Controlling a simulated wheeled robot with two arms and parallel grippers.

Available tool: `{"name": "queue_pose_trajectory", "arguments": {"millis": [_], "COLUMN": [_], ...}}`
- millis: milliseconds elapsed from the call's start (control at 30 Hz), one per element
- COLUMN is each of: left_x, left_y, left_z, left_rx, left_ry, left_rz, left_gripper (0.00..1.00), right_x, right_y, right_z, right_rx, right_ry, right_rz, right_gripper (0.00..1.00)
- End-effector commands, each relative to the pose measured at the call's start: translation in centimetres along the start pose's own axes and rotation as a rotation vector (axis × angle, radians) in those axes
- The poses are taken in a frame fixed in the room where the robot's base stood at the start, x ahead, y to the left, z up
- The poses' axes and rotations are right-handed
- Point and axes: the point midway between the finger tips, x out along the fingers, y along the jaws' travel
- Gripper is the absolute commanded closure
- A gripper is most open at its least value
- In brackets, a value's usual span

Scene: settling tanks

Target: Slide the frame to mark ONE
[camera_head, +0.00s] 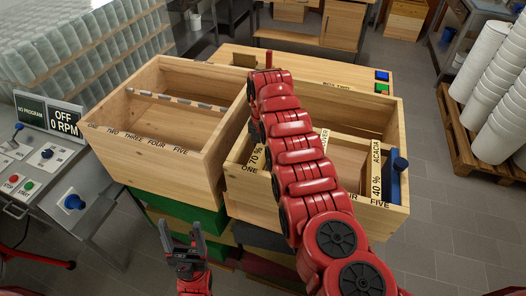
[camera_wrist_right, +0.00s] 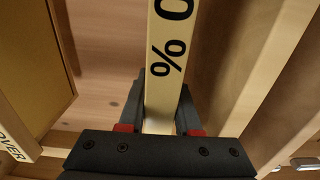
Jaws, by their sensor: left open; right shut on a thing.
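The right box (camera_head: 385,215) is wooden, with marks ONE to FIVE along its front wall; ONE (camera_head: 250,169) is at the left end and the middle marks are hidden behind my right arm. A pale wooden frame labelled 70 % (camera_head: 257,155) stands near mark ONE. My right gripper (camera_wrist_right: 160,115) is shut on a frame's top bar (camera_wrist_right: 168,60) showing "0 %", which seems to be this one. My left gripper (camera_head: 182,232) is open and empty, below the boxes.
An ACACIA 40 % frame (camera_head: 376,180) stands near mark FIVE beside a blue piece (camera_head: 394,185) with a dark knob. A second wooden box (camera_head: 150,170), also marked ONE to FIVE, stands at left. A control panel (camera_head: 50,175) and stacked jars (camera_head: 75,50) are further left.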

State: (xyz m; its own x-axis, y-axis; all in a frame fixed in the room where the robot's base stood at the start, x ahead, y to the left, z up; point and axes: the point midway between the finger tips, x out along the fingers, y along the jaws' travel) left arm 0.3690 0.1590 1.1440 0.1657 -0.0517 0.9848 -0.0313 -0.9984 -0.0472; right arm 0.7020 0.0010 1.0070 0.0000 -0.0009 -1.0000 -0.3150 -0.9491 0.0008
Motion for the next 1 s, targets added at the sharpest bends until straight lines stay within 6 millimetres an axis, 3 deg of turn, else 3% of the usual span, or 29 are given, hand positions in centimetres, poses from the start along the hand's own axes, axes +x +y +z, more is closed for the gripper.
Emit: {"name": "queue_pose_trajectory", "arguments": {"millis": [867, 900, 1000], "left_x": [-0.61, -0.61, -0.62], "left_y": [0.03, 0.03, 0.03], "left_z": [0.1, 0.11, 0.11], "left_rx": [0.0, 0.0, 0.0], "left_ry": [0.0, 0.0, 0.0], "left_rz": [0.0, 0.0, 0.0], "left_gripper": [0.33, 0.33, 0.33], "right_x": [-0.02, -0.02, 0.0], "right_y": [-0.01, -0.01, -0.02], "right_z": [0.0, 0.01, 0.02], "right_rx": [0.0, 0.0, 0.0], "right_ry": [0.001, 0.0, 0.0], "right_rz": [0.0, 0.0, 0.0], "right_gripper": [1.0, 0.62, 0.44]}}
